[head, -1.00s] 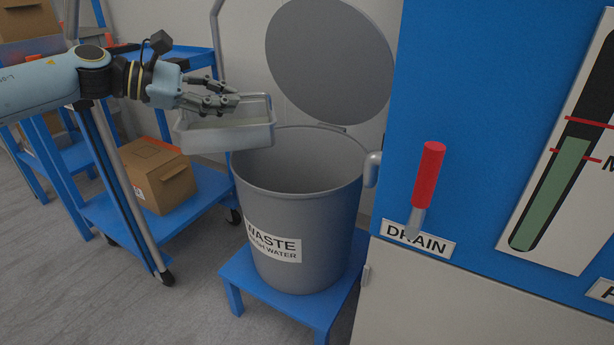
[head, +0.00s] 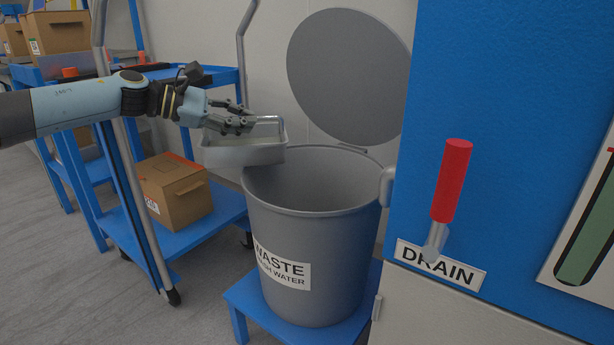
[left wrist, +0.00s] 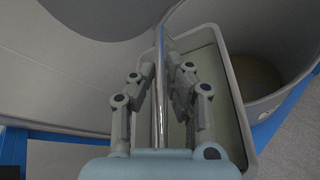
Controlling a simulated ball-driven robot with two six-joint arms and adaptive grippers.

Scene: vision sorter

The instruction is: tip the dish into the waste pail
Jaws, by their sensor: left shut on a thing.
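The dish (head: 240,154) is a shallow grey rectangular tray with a raised bar handle. It looks about level in the head view, above and beside the left rim of the waste pail. My left gripper (head: 250,122) is shut on the dish's handle; in the left wrist view the fingers (left wrist: 160,88) straddle the bar, and the dish (left wrist: 238,100) shows to the right with a pale inside. The waste pail (head: 318,235) is a grey round bin labelled WASTE, open at the top, and its inside looks empty from here. My right gripper is not in view.
The pail's round lid (head: 348,78) stands raised behind it. The pail rests on a blue stand (head: 262,308). A blue panel with a red drain lever (head: 452,182) is close on the right. A blue cart (head: 215,215) with a cardboard box (head: 175,190) is left.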

